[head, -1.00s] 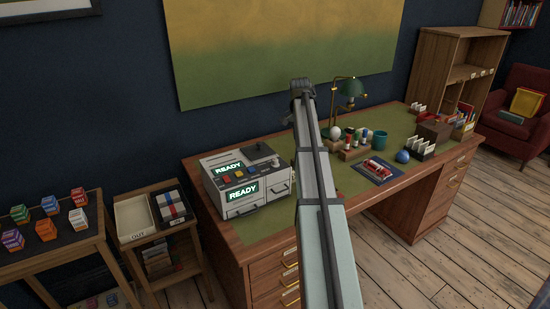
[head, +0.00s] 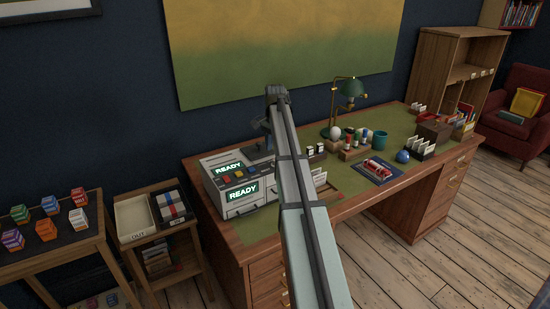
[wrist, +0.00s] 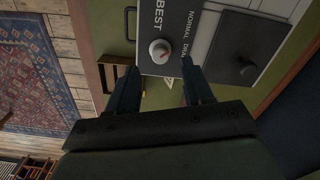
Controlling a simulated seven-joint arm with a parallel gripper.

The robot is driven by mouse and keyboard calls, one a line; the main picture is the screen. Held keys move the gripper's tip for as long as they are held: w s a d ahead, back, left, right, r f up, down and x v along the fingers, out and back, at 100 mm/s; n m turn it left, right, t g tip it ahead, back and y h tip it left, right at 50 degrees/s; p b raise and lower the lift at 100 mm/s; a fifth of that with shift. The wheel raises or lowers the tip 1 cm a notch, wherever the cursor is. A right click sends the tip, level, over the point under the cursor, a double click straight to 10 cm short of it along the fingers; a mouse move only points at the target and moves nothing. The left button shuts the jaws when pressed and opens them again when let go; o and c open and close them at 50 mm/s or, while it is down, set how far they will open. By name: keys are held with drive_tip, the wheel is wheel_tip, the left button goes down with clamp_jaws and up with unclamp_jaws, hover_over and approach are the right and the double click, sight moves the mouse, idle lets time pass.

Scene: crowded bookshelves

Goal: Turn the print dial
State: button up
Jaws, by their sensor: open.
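My gripper (wrist: 160,78) is open and empty in the wrist view. Its two dark fingers point toward the dial from either side, with the dial just beyond the tips and apart from them. In the head view my gripper (head: 263,128) hangs over the back right of the grey printer (head: 211,194), whose two green displays read READY. The dial is hidden there behind my arm.
A black knob on a dark plate (wrist: 232,49) lies right of the dial in the wrist view. A desk lamp (head: 351,88), stamps and a card holder stand right of the printer. A small table with trays (head: 133,219) stands to its left.

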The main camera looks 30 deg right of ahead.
drive_tip(key=shift+f, duration=2.5)
clamp_jaws()
